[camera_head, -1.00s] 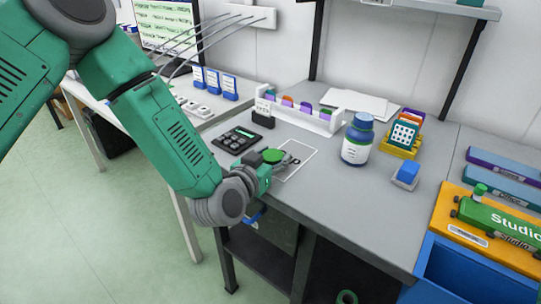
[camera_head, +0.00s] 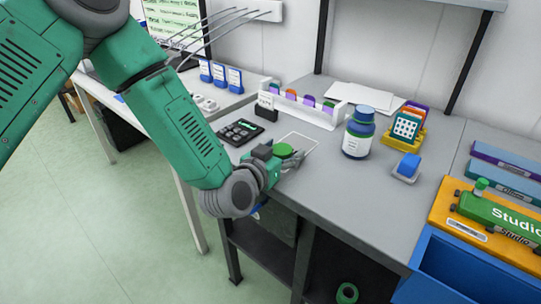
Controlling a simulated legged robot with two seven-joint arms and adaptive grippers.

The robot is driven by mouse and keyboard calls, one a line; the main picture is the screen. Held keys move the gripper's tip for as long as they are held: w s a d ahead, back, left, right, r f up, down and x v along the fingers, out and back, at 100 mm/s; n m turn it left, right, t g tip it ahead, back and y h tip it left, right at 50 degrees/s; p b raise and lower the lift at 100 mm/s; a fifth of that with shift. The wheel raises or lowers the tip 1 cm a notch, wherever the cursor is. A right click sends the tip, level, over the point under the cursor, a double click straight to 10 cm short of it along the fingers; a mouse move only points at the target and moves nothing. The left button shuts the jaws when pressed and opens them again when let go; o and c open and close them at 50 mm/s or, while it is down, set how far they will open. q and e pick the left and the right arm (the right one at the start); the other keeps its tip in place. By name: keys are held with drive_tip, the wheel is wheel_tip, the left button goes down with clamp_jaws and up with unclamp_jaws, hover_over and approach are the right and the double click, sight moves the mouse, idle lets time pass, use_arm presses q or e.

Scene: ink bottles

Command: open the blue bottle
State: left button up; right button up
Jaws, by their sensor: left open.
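The blue bottle (camera_head: 358,134) stands upright on the grey table (camera_head: 375,205), with its blue cap on and a white label around its body. My left gripper (camera_head: 300,158) is open and low over the table, to the left of the bottle and apart from it. Its fingers point right, toward the bottle, and nothing shows between them. A white outlined rectangle (camera_head: 303,138) on the tabletop lies just behind the gripper. My right gripper is not in the view.
A blue block on a pale base (camera_head: 407,167) sits right of the bottle, and a yellow holder with cards (camera_head: 405,126) stands behind it. A black calculator (camera_head: 240,132) and a white divider rack (camera_head: 312,112) are at the left and back. A blue bin (camera_head: 465,270) is at lower right.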

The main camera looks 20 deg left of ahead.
use_arm(q)
drive_tip(key=a+r+v, duration=0.1)
drive_tip(key=v, duration=1)
drive_tip(key=s+a+f+g, duration=0.1)
drive_tip(key=s+f+g, duration=0.35)
drive_tip(key=f, duration=0.35)
drive_tip(key=s+f+g, duration=0.3)
drive_tip(key=s+f, duration=0.3)
drive_tip(key=f, duration=0.3)
drive_tip(key=s+a+f+g+y, duration=0.1)
drive_tip(key=s+a+f+g, duration=0.2)
drive_tip(key=s, duration=0.4)
drive_tip(key=s+a+f+n+g+y, duration=0.1)
drive_tip(key=s+a+f+g+y, duration=0.1)
drive_tip(key=s+a+f+g, duration=0.2)
drive_tip(key=s+f+p, duration=0.1)
drive_tip(key=s+f, duration=0.1)
drive_tip(key=s, duration=0.2)
drive_tip(key=shift+s+a+f+n+g, duration=0.15)
drive_tip(key=shift+s+a+n+g, duration=0.1)
drive_tip(key=shift+n+g, duration=0.1)
